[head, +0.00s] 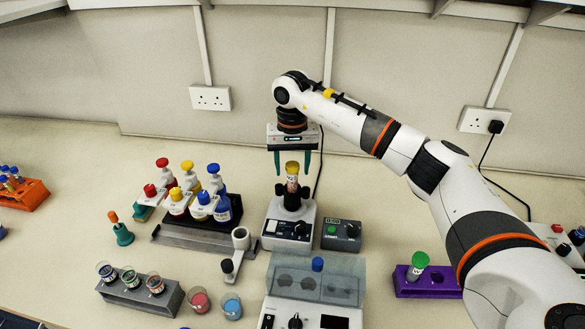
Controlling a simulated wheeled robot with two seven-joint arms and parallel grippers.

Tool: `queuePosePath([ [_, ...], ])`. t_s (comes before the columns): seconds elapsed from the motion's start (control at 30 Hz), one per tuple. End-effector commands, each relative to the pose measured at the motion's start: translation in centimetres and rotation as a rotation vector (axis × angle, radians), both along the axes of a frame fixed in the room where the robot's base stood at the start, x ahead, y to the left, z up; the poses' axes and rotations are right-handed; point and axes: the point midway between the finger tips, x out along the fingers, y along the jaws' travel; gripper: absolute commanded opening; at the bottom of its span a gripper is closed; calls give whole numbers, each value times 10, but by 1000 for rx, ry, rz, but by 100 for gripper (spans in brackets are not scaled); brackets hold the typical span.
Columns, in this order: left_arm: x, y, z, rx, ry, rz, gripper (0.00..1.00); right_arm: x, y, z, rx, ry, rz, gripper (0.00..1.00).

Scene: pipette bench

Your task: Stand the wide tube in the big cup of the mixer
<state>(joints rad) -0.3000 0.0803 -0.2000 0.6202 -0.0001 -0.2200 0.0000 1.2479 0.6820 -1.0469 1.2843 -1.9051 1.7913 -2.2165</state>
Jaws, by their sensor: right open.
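A wide tube with a yellow cap and pale label (292,180) stands upright in the black cup (291,197) on top of the mixer (289,229). Its lower end is hidden inside the cup. My right gripper (292,173) points down from above the mixer. Its two green fingers are spread apart, one on each side of the yellow cap, with gaps showing between fingers and cap. My left gripper is not in view.
A small control box (341,236) stands right of the mixer. A bottle rack (190,237) is to the left. A clear-lidded device (315,283) is in front. A purple rack (425,285) holds a green-capped tube (418,262). My right arm spans the right side.

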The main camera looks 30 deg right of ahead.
Motion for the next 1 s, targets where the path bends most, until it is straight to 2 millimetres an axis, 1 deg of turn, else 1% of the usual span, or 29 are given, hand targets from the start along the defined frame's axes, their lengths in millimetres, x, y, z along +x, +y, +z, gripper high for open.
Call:
queuePosePath([
  [0.1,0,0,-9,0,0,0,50,1,0,21,-1,-6,0,54],
  [0.3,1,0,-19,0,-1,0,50,1,0,65,1,-6,0,54],
  [0.4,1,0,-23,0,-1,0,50,0,0,83,-1,-5,0,54],
  [0.5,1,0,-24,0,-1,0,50,0,0,97,0,-3,-1,54],
  [0.6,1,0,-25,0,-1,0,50,0,0,105,0,-1,0,54],
  [0.7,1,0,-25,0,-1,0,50,0,0,109,0,-1,0,54],
  [1.0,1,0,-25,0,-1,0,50,0,0,109,-1,0,0,54],
])
